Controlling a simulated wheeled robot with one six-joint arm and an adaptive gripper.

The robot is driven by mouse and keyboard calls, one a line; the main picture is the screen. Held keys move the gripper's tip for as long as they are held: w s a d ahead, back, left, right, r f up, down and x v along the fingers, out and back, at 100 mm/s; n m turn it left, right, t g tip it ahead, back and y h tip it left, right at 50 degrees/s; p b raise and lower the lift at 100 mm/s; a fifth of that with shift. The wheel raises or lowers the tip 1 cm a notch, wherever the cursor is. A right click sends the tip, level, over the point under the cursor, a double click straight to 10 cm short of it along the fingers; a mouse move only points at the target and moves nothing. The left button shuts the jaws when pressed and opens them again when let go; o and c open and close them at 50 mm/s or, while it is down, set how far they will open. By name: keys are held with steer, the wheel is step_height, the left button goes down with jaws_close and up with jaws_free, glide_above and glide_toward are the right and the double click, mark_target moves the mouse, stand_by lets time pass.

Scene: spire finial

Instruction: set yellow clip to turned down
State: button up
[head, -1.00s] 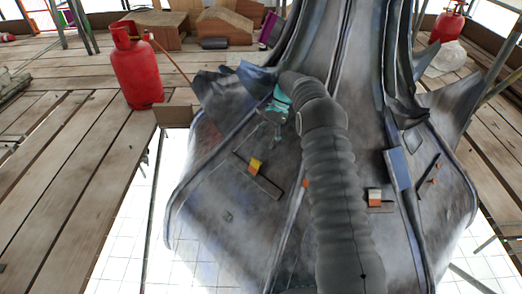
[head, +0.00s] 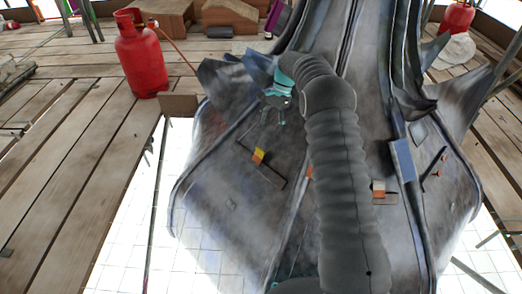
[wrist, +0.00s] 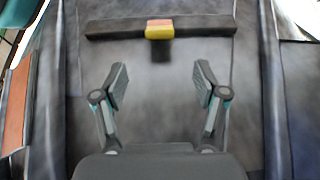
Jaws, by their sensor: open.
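The yellow clip (head: 259,155) shows yellow and orange faces and sits on a dark bar (head: 270,174) across the grey metal spire panel. In the wrist view the clip (wrist: 159,30) is at top centre on the bar (wrist: 104,28), with orange above yellow. My gripper (head: 273,121) is up the panel from the clip in the head view, small and partly hard to make out. In the wrist view my gripper (wrist: 160,80) is open and empty, with its two fingers apart and the clip beyond them, between their lines. I see no contact with the clip.
Another orange and white clip (head: 379,189) is on the panel to the right, beyond my arm. A raised seam runs along the panel's right side in the wrist view. A red gas bottle (head: 141,55) stands on the planks at left. The panel around the clip looks clear.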

mark_target(261, 149)
steer(key=x, duration=1.2)
steer(key=shift+s+a+f, duration=0.1)
steer(key=shift+a+f, duration=0.05)
steer(key=shift+f, duration=0.15)
steer(key=shift+c, duration=0.3)
